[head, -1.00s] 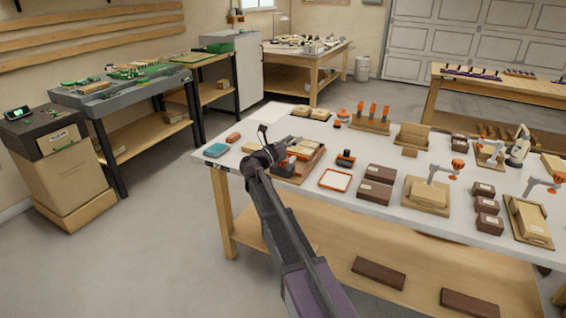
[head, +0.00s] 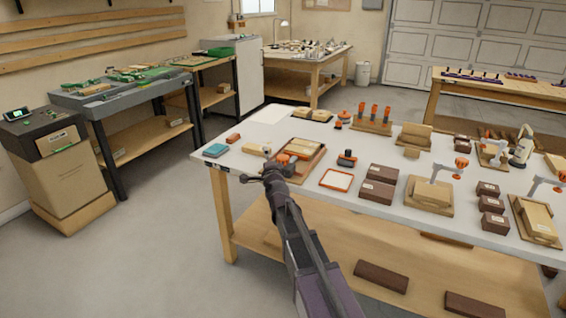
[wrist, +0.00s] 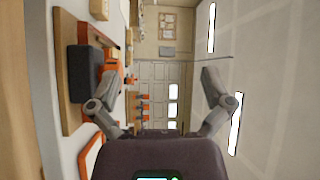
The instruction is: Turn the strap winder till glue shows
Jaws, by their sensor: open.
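A wooden board (head: 318,158) with an orange-edged frame and pale wood blocks lies near the left end of the white-topped bench. A dark block with orange parts, which I take for the strap winder, sits at its front edge; it shows large in the wrist view (wrist: 88,68), on the left. My gripper (head: 274,166) is at the board's front left corner and partly hides this block in the head view. In the wrist view my gripper (wrist: 163,78) is open, with nothing between its fingers; the winder is beside the left finger. No glue can be made out.
A small black and orange tool (head: 347,158) and an orange-rimmed tray (head: 336,180) stand right of the board. Dark blocks (head: 378,184) and a clamp (head: 441,170) lie further right.

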